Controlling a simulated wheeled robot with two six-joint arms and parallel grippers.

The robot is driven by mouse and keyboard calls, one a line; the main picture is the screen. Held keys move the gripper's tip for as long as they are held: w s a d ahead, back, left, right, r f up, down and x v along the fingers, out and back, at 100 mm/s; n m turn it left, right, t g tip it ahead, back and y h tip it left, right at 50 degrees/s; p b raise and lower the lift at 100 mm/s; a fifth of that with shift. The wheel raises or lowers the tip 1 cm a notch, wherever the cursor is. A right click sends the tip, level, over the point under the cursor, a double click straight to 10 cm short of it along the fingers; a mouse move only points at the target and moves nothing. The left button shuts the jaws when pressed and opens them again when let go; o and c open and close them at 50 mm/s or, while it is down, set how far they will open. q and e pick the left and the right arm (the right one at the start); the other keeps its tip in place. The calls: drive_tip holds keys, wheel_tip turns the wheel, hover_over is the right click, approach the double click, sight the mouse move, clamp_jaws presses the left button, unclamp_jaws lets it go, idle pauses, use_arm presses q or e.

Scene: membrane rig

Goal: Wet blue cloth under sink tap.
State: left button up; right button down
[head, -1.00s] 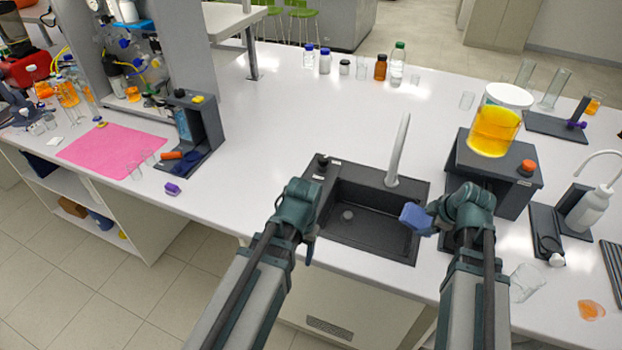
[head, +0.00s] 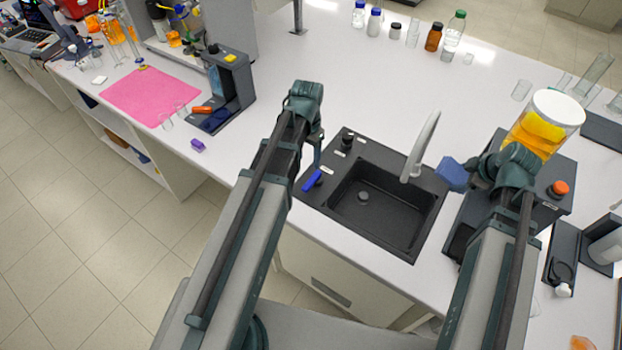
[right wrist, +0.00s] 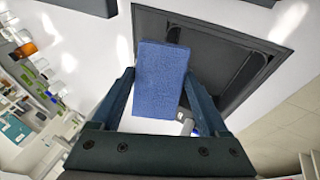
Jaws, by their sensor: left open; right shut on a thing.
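The blue cloth (head: 452,173) is a folded block held in my right gripper (head: 478,174), to the right of the tap near the sink's back right corner. In the right wrist view the cloth (right wrist: 160,78) sits between the two fingers (right wrist: 160,100). The grey tap (head: 420,148) stands at the back of the dark sink (head: 330,190); cloth and tap look apart. My left gripper (head: 317,135) is open and empty, above the sink's back left corner. A blue handle-like piece (head: 312,181) is on the sink's left rim. No water is visible.
A dark stand (head: 545,185) with a beaker of orange liquid (head: 541,130) is close behind my right gripper. Several bottles (head: 433,38) stand at the back. A pink mat (head: 150,95) lies left. The counter behind the sink is clear.

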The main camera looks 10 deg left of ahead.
sight(308, 184)
use_arm(q)
wheel_tip(308, 184, down, 12)
drive_tip(key=b, duration=1.1)
drive_tip(key=shift+b, duration=0.3)
use_arm(e)
wheel_tip(308, 184, down, 12)
drive_tip(key=shift+r, duration=0.1)
use_arm(q)
drive_tip(key=shift+r, duration=0.1)
clamp_jaws()
